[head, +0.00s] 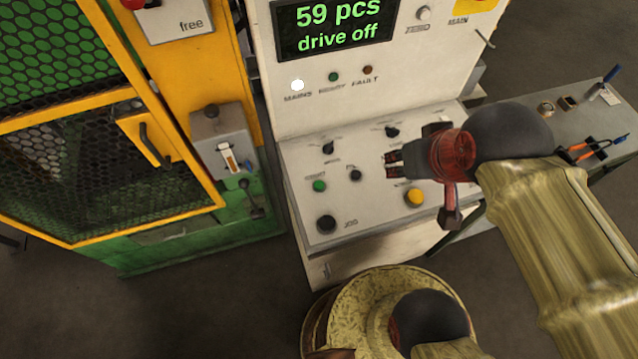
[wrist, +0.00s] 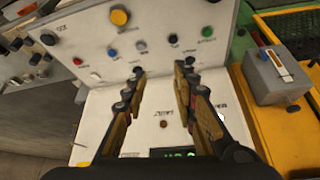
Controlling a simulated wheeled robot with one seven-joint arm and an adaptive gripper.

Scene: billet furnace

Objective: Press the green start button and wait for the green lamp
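The green start button (head: 319,185) sits on the left of the sloping console. It also shows at the top right of the wrist view (wrist: 207,31). The green lamp (head: 333,77), in the row under the display, looks dark and unlit. The display (head: 335,25) reads "59 pcs" and "drive off". My gripper (head: 393,165) is over the console, right of the start button and apart from it. In the wrist view my gripper (wrist: 162,69) has its two fingers apart with nothing between them.
A black button (head: 356,175) is close beside the green one. A large black jog button (head: 326,223) and a yellow button (head: 415,197) are nearer the console's front edge. A yellow-framed mesh guard (head: 110,130) stands on the left. A grey side bench (head: 540,135) is on the right.

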